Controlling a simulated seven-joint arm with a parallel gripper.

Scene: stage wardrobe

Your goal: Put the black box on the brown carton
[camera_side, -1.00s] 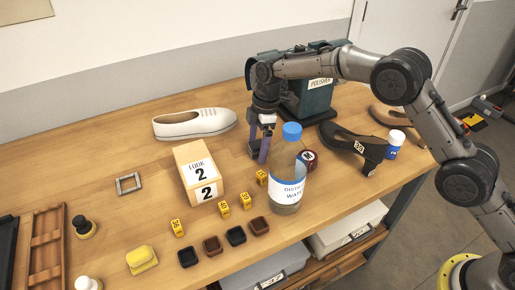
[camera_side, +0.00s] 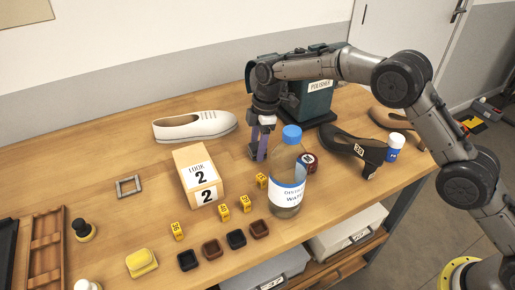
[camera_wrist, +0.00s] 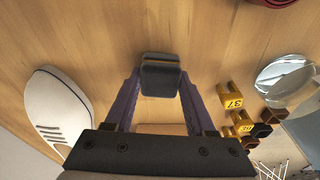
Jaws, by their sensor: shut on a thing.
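The black box (camera_wrist: 162,76) is a small dark block with rounded edges, between my fingertips in the wrist view. My gripper (camera_side: 258,154) is shut on it, close over the table; in the side view the fingers mostly hide the box, and I cannot tell whether it touches the wood. The brown carton (camera_side: 199,176) is a light tan box with white "LOOK 2" labels, standing to the left of my gripper. In the wrist view only a strip of what looks like the carton (camera_wrist: 160,128) shows behind the fingers.
A clear bottle with a blue cap (camera_side: 287,180) stands close in front, right of my gripper. A white shoe (camera_side: 195,125) lies behind the carton. Yellow number markers (camera_side: 224,211) and small dark trays (camera_side: 236,238) lie in front. A green polisher (camera_side: 312,100) stands behind.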

